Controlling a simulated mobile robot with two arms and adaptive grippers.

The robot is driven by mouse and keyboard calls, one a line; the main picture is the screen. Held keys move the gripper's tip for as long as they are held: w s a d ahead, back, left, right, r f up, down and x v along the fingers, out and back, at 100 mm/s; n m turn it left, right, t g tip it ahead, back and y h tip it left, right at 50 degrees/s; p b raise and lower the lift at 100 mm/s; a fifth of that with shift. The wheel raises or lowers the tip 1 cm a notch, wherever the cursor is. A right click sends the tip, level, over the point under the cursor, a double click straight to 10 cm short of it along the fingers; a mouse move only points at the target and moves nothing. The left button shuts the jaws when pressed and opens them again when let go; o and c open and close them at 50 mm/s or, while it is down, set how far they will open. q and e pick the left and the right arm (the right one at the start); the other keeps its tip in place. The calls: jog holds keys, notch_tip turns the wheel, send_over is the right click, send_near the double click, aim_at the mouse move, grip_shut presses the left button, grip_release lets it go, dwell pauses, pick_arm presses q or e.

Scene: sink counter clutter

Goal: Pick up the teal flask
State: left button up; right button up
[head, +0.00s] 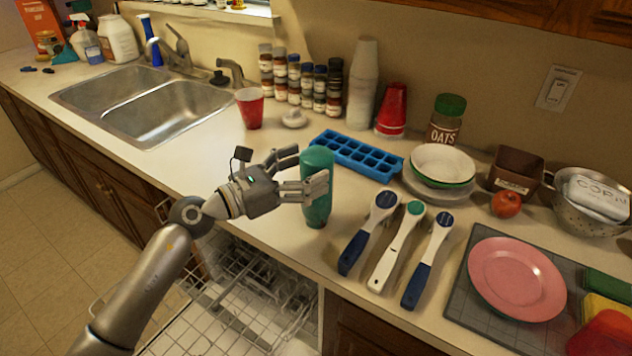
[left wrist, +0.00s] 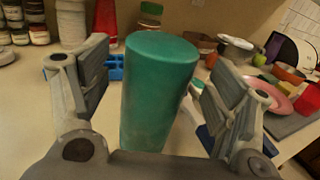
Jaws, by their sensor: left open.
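The teal flask (head: 317,205) stands upright on the counter near its front edge, above the open dishwasher. My left gripper (head: 305,172) reaches it from the left at upper-body height, with its fingers on either side of the flask. In the left wrist view the flask (left wrist: 158,95) stands between the two open fingers. A gap shows between the left finger and the flask. The right finger is close to the flask, and I cannot tell if it touches. The right gripper is not in view.
A blue ice tray (head: 357,155) lies behind the flask. A red cup (head: 250,108) stands behind left, near the sink (head: 145,105). The open dishwasher rack (head: 250,300) is below the counter edge. Counter left of the flask is clear.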

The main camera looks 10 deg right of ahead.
pick_arm(q)
jog(key=shift+x, duration=1.6)
jog(key=shift+a, duration=0.1)
jog(key=shift+c, duration=0.3)
jog(key=c, duration=1.4)
jog(key=shift+r, duration=0.1)
